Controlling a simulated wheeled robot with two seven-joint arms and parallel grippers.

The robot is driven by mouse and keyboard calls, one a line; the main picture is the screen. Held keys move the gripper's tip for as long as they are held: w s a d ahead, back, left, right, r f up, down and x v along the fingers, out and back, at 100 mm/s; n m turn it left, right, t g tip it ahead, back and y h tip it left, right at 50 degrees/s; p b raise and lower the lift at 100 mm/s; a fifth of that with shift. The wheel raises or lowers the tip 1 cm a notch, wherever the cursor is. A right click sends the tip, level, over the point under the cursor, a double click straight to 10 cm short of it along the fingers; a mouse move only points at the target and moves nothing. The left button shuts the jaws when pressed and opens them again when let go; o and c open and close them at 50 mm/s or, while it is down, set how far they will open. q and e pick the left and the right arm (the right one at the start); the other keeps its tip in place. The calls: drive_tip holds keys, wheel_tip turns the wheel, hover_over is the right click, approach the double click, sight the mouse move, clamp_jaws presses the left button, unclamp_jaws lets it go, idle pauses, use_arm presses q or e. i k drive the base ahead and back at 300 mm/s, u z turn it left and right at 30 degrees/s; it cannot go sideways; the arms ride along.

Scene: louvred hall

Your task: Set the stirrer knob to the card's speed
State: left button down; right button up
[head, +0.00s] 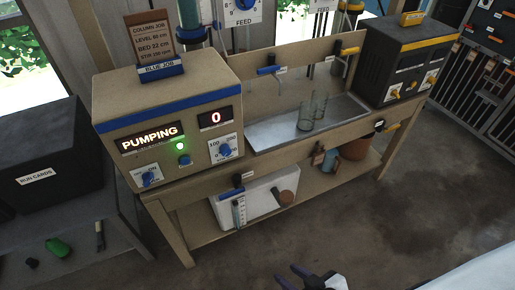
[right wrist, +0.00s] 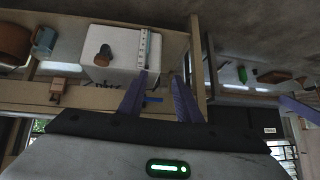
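The job card (head: 149,38) stands in a blue holder marked "BLUE JOB" on the control box. It lists a level, a bed and a stir speed that seems to read 150 rpm. The box (head: 168,98) shows "PUMPING", a lit green lamp and a display (head: 215,118) reading 0. The blue knob (head: 226,151) under that display sits on a white dial marked 100 and 200; its exact pointing is too small to tell. My right gripper (head: 293,274) is low at the bottom edge, well away from the box, open and empty; its spread fingers (right wrist: 158,98) show in the right wrist view. My left gripper is out of view.
Another blue knob (head: 148,179) and a small blue control (head: 184,160) are on the box front. The bench (head: 300,150) carries a metal tray with glass beakers. A black box (head: 410,65) is at right. A white block (head: 262,200) sits on the lower shelf.

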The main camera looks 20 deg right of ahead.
sight(225, 150)
drive_tip(key=z, duration=0.3)
drive_tip(key=i, duration=1)
drive_tip(key=k, duration=0.5)
drive_tip(key=z, duration=1.25)
drive_tip(key=k, duration=1.15)
drive_tip(key=u, duration=1.55)
drive_tip(key=i, duration=0.5)
drive_tip(key=u, duration=0.05)
